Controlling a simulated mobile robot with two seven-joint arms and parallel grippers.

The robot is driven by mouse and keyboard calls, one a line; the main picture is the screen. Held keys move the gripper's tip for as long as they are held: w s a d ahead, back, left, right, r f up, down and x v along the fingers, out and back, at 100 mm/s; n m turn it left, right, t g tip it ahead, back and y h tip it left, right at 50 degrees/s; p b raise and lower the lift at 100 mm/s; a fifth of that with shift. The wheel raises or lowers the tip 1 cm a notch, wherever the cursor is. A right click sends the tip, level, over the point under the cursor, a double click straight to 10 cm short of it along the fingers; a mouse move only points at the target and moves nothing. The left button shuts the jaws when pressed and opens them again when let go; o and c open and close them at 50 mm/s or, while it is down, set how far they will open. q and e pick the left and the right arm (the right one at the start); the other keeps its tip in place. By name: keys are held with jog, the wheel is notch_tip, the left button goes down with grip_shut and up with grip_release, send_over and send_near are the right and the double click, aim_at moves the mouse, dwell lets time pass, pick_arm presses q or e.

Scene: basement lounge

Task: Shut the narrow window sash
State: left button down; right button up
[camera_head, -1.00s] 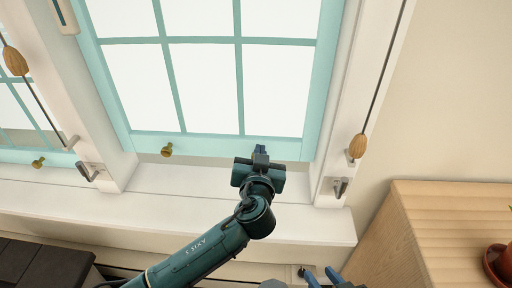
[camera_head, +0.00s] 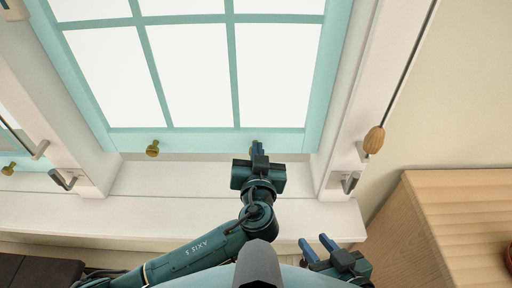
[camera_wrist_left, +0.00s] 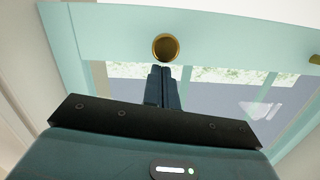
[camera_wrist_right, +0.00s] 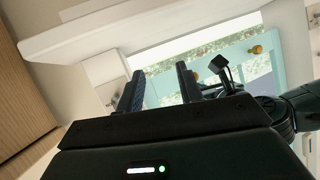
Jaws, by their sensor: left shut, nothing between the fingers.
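The turquoise window sash (camera_head: 200,141) with white-lit panes fills the middle of the head view. Its bottom rail stands above the white sill (camera_head: 200,182). The left wrist view shows the rail (camera_wrist_left: 105,32), with outdoor greenery visible past its edge. A brass knob (camera_head: 152,148) is on the rail; another knob (camera_wrist_left: 165,47) is just beyond my left fingertips. My left gripper (camera_head: 257,147) is shut and empty at the bottom rail, its fingers (camera_wrist_left: 161,70) close to that knob; contact cannot be told. My right gripper (camera_head: 316,242) is open and empty, below the sill in the head view.
A second turquoise sash (camera_head: 20,160) shows at the left edge. A wooden cord pull (camera_head: 374,139) hangs at the right jamb, above a metal latch (camera_head: 350,182). A second latch (camera_head: 63,180) is on the left post. A wooden cabinet (camera_head: 440,225) stands at the right.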

jog(key=b, duration=0.3)
jog(key=f+n+t+b, duration=0.1)
jog(key=b, duration=0.2)
jog(key=d+f+b, duration=0.1)
jog(key=b, duration=0.2)
jog(key=shift+s+f+t, duration=0.25)
jog(key=shift+s+t, duration=0.05)
jog(key=shift+r, duration=0.1)
